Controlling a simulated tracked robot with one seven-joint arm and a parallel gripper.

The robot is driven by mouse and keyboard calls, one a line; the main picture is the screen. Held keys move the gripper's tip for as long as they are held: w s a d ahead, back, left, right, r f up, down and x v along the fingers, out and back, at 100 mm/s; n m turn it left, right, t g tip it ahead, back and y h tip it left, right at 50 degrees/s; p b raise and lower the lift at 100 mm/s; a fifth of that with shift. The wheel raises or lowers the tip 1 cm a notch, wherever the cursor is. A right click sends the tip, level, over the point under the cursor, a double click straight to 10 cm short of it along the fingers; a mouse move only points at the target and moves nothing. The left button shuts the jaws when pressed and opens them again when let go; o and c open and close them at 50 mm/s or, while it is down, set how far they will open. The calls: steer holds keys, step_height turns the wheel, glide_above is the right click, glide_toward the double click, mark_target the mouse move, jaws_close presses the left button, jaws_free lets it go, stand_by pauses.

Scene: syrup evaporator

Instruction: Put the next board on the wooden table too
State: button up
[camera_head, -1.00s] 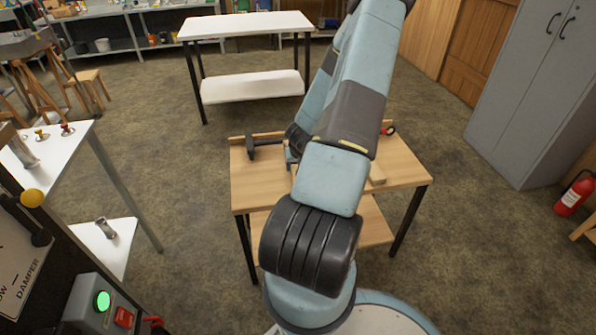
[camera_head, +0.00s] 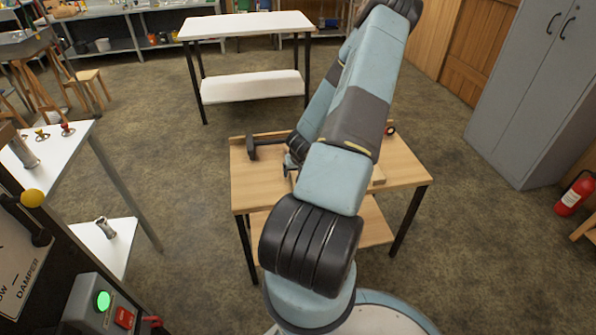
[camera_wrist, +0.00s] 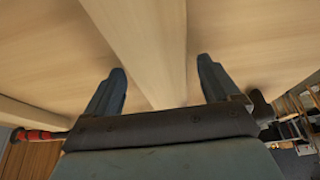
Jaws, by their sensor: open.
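The wooden table (camera_head: 408,168) stands in front of me, with a pale top and black legs. A light wooden board (camera_wrist: 150,45) lies on its top (camera_wrist: 235,40). In the wrist view the board runs down between the two fingers of my open gripper (camera_wrist: 162,64), with a gap showing on each side. I cannot tell how far above the top the fingertips are. In the head view my arm hides most of the board; a light wooden piece (camera_head: 378,176), perhaps its end, shows to the right of the arm. My gripper is mostly hidden there too.
A black tool (camera_head: 262,148) is at the table's back left, and a red-ended tool (camera_wrist: 38,135) also lies at its back edge. A white table (camera_head: 250,24) stands behind. A grey cabinet (camera_head: 530,85) and a fire extinguisher (camera_head: 574,194) are at right.

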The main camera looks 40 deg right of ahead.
steer(key=shift+r, duration=0.1)
steer(key=shift+v, duration=5.9)
steer(key=w+a+r+n+t+y, duration=0.1)
steer(key=w+a+r+n, duration=0.1)
steer(key=a+r, duration=0.9)
steer(key=w+a+r+n+t, duration=0.1)
steer(key=w+a+r+n, duration=0.15)
steer(key=a+r, duration=0.85)
steer(key=s+a+r, duration=0.3)
steer(key=s+r, duration=0.3)
steer(key=s+a+r+n+y, duration=0.1)
steer(key=s+a+r, duration=0.3)
steer(key=s+r, duration=0.2)
steer(key=s+a+r+n, duration=0.1)
steer(key=s+a+r, duration=0.2)
steer(key=s+r, duration=0.4)
steer(key=shift+a, duration=0.2)
